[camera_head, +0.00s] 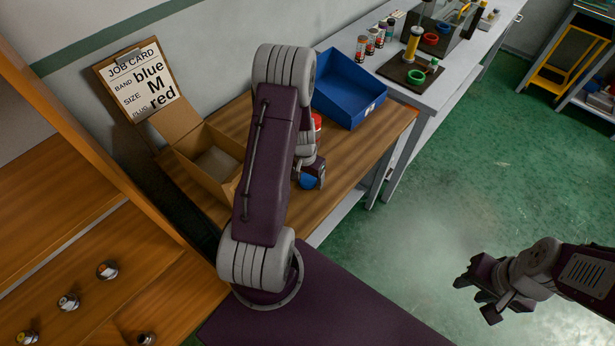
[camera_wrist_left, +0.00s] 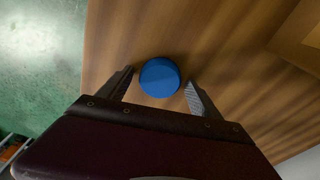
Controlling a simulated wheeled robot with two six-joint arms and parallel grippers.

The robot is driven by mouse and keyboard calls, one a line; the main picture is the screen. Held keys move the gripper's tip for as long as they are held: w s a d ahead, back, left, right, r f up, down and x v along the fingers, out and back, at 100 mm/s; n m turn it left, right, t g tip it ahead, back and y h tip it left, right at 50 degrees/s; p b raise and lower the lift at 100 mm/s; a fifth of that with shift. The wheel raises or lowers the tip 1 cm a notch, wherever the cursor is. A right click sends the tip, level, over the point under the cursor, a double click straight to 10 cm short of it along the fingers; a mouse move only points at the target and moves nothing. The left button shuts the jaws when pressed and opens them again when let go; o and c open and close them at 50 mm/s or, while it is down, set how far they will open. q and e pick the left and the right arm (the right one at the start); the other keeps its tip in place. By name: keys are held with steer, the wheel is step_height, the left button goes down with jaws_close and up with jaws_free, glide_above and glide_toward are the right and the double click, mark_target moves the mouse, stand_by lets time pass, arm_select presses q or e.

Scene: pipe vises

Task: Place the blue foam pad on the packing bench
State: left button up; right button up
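The blue foam pad (camera_wrist_left: 160,77) is a round disc, seen whole in the left wrist view over the wooden bench top (camera_wrist_left: 115,30). In the head view it shows partly (camera_head: 308,182) below my left gripper (camera_head: 311,176), near the front edge of the packing bench (camera_head: 380,140). My left gripper's fingers (camera_wrist_left: 160,90) are apart, one on each side of the pad, with small gaps visible. I cannot tell the pad's height over the wood. My right gripper (camera_head: 478,290) is open and empty over the green floor.
An open cardboard box (camera_head: 210,158) and a job card (camera_head: 140,80) are at the bench's left. A blue bin (camera_head: 349,88) stands at its back right. A red item (camera_head: 317,121) is partly hidden behind my left arm. A grey table (camera_head: 455,75) with jars adjoins it.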

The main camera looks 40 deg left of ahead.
mark_target(305, 182)
arm_select(q)
steer(key=shift+r, duration=0.1)
steer(key=shift+r+p, duration=0.35)
steer(key=shift+p, duration=0.1)
step_height(305, 182, up, 12)
steer(key=s+f, duration=0.1)
steer(key=s, duration=0.1)
steer(key=s+d+r, duration=0.2)
steer(key=s+d, duration=0.2)
steer(key=d, duration=0.3)
steer(key=s+d+r, duration=0.1)
steer(key=s+d, duration=0.3)
steer(key=d, duration=0.3)
steer(key=shift+d+r+m, duration=0.4)
